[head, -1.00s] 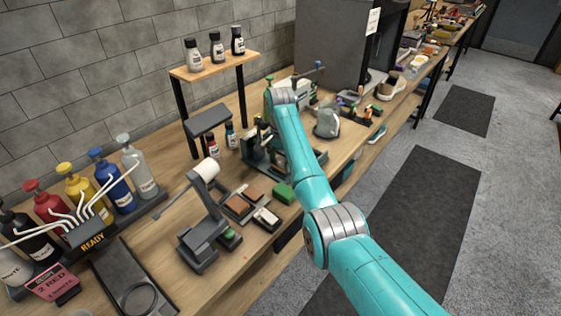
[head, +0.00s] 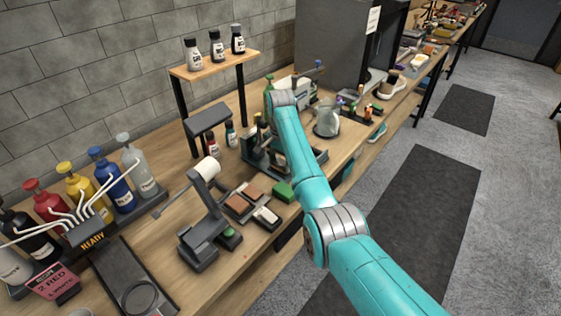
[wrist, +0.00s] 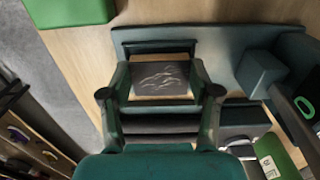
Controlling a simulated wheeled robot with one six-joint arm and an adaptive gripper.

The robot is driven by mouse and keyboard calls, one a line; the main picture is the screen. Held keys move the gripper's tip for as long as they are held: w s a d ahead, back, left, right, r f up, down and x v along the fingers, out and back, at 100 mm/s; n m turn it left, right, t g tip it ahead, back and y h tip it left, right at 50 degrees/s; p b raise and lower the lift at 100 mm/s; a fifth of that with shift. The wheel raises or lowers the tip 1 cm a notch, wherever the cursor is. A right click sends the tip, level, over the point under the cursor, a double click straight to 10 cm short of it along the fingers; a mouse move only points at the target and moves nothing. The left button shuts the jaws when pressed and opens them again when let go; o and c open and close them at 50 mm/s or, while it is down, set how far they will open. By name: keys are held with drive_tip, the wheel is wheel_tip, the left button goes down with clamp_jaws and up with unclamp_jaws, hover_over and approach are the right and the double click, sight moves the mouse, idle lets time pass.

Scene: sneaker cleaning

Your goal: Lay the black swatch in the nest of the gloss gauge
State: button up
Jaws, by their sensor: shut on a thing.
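In the wrist view my gripper (wrist: 160,94) is shut on the black swatch (wrist: 160,80), a dark square plate with pale scratch-like marks, held between its two fingers. A dark grey-green fixture, apparently the gloss gauge (wrist: 210,38), lies around and below it. A dark raised edge shows just beyond the swatch, and a strip of wood colour shows by its near edge. I cannot tell whether the swatch touches the nest. In the head view the dark fixture (head: 258,162) is partly behind my arm, and my gripper and the swatch are hidden.
A green block (head: 284,192) sits at the bench's front edge, near the fixture. A glass jar (head: 327,122) stands right of my arm.

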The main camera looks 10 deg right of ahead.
sight(281, 165)
drive_tip(key=shift+f, duration=0.4)
drive_tip(key=o, duration=1)
wheel_tip(281, 165, up, 12)
drive_tip(key=shift+f, duration=0.1)
